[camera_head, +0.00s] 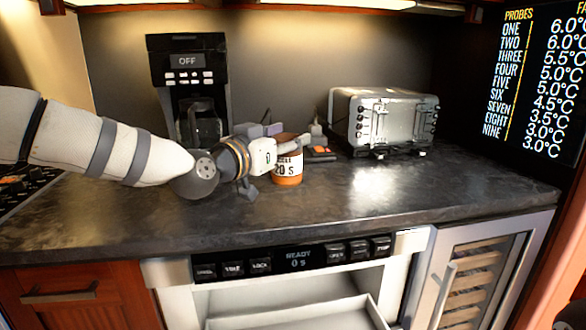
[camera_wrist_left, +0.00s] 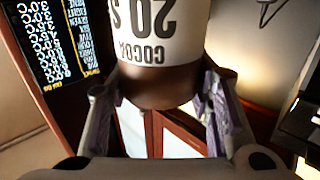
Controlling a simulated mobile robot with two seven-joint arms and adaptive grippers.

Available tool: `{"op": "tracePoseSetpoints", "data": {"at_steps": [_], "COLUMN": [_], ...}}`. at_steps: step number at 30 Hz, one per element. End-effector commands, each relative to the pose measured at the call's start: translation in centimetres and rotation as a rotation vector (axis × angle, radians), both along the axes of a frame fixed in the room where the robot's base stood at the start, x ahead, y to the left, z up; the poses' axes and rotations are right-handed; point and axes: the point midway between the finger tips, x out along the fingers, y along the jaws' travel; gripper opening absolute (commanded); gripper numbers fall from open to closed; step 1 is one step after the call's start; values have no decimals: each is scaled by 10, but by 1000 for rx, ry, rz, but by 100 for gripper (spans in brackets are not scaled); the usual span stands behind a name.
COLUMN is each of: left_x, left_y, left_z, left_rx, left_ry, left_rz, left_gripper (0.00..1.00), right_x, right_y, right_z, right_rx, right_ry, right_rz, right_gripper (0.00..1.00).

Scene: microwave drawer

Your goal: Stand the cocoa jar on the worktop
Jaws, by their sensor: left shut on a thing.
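The cocoa jar (camera_head: 287,168) has a white label reading "20 S" between brown bands and looks upright in the head view. My left gripper (camera_head: 281,148) reaches it from the left and is shut on it. In the left wrist view the jar (camera_wrist_left: 157,50) sits between both fingers of the left gripper (camera_wrist_left: 158,98), its label upside down. The jar's base is at or just above the dark worktop (camera_head: 400,195); I cannot tell whether they touch. My right gripper is not in view.
A coffee maker (camera_head: 188,75) stands behind my left arm. A silver toaster oven (camera_head: 395,118) stands at the back right. A small dark item with orange (camera_head: 320,153) lies beside the jar. The microwave drawer (camera_head: 290,310) below looks open. The worktop's front right is clear.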

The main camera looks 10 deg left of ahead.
Motion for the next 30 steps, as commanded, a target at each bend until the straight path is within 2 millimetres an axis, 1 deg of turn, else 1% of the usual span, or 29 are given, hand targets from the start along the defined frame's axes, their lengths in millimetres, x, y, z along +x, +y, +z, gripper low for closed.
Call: {"op": "tracePoseSetpoints", "data": {"at_steps": [1, 5, 8, 12, 19, 23, 24, 26, 30], "left_x": [8, 17, 25, 24, 23, 23, 23, 23, 23], "left_y": [0, -1, -1, -1, -2, -2, -2, -2, -2], "left_z": [-13, -17, -28, -53, -51, -56, -56, -56, -56], "left_rx": [-2, -2, -1, -3, -1, -1, -1, -1, -1], "left_ry": [2, -7, -6, -5, -13, -11, -10, -10, -10], "left_rz": [1, 0, 1, 0, -1, -1, -1, -1, 0], "left_gripper": [0, 0, 0, 0, 0, 0, 53, 66, 66], "right_x": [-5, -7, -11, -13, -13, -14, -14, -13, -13], "right_y": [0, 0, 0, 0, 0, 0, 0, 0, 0], "right_z": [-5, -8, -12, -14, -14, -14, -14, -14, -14], "right_rx": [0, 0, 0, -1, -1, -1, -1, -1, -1], "right_ry": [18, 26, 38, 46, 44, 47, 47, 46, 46], "right_rz": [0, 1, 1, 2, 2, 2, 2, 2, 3], "right_gripper": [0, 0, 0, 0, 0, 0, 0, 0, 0]}}
